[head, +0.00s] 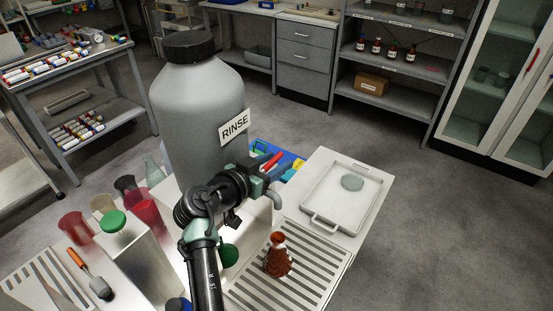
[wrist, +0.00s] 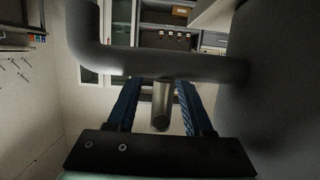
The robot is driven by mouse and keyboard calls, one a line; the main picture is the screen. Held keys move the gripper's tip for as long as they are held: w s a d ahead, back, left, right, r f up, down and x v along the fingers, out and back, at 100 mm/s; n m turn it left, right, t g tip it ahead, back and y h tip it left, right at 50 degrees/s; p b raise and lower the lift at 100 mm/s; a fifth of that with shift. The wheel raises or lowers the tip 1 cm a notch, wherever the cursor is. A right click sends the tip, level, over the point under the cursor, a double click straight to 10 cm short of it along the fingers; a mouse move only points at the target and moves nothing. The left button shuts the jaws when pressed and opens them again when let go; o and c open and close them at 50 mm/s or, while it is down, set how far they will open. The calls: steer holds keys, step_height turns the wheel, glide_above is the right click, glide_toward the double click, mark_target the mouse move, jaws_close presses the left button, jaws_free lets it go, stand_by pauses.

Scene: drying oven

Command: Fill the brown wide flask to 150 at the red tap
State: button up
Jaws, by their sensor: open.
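The brown wide flask (head: 278,258), reddish-brown and conical, stands upright on the slatted drain rack (head: 318,268), below and right of my arm. The large grey bottle labelled RINSE (head: 200,120) rises behind my arm. A pale curved spout (head: 272,194) shows beside my arm's end. A red piece (head: 271,161) shows above it; I cannot tell whether it belongs to a tap. In the wrist view, my gripper (wrist: 160,88) is open, with blue fingers either side of a metal cylinder (wrist: 162,105). A grey bent pipe (wrist: 160,62) crosses in front. Contact is unclear.
A white tray (head: 318,228) with a grey disc (head: 352,183) lies right of the bottle. Open floor lies to the right.

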steer(key=shift+w+d+f, duration=0.1)
steer(key=shift+w+d, duration=0.2)
steer(key=shift+w, duration=0.05)
jaws_close()
steer(key=shift+s+d+f+m+g+h+b, duration=0.25)
steer(key=shift+m+g+h+b, duration=0.4)
steer(key=shift+b, duration=1.05)
steer(key=shift+s+d+r+m+g+h+b, duration=0.1)
steer(key=shift+s+d+m+g+h+b, duration=0.3)
steer(key=shift+b, duration=0.65)
steer(key=shift+s+d+r+m+g+h+b, duration=0.1)
steer(key=shift+m+g+h+b, duration=0.45)
steer(key=shift+b, duration=0.45)
stand_by(3.5)
